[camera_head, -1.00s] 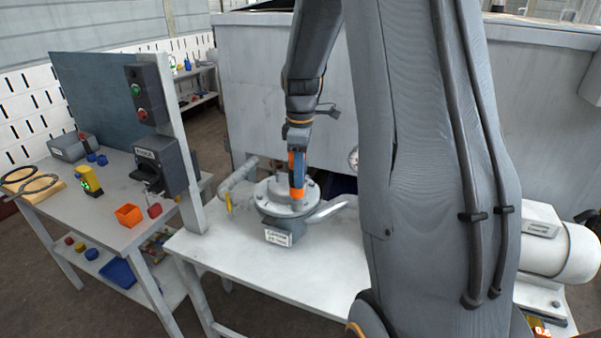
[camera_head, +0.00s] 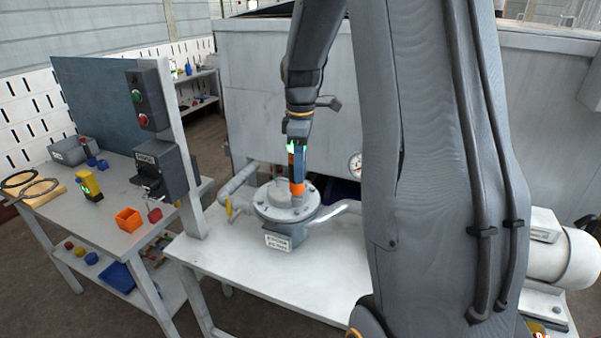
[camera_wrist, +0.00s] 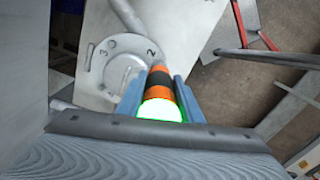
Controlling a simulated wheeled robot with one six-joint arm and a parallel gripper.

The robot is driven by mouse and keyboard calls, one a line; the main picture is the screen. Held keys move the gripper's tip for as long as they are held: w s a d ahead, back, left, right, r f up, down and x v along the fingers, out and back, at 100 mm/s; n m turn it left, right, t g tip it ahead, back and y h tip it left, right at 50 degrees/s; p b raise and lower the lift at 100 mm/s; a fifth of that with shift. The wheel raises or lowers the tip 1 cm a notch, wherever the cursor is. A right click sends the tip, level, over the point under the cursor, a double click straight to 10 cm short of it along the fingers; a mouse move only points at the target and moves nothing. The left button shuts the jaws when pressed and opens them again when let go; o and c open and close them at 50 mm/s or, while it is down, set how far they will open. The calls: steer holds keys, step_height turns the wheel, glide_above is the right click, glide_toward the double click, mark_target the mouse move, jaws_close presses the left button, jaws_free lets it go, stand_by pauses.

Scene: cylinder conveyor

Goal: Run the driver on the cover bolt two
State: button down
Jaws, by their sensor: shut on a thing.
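My gripper (camera_head: 297,160) is shut on the driver (camera_head: 297,187), an orange and dark tool held upright with its lower end at the round metal cover (camera_head: 272,205). In the wrist view the driver (camera_wrist: 160,83) sits between the two blue fingers, with a bright green-edged white top. The cover (camera_wrist: 97,62) shows the numbers 2 and 3 there. The driver's lower end is by the number 2, and it hides the bolt under it. I cannot tell whether the tip touches the bolt.
The cover sits on a white table (camera_head: 235,262) with pipes on both sides and a label plate (camera_head: 278,242). A side bench at left holds an orange box (camera_head: 129,219) and a yellow device (camera_head: 89,186). A post with a control box (camera_head: 147,100) stands between them.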

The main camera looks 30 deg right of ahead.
steer(key=shift+r, duration=0.25)
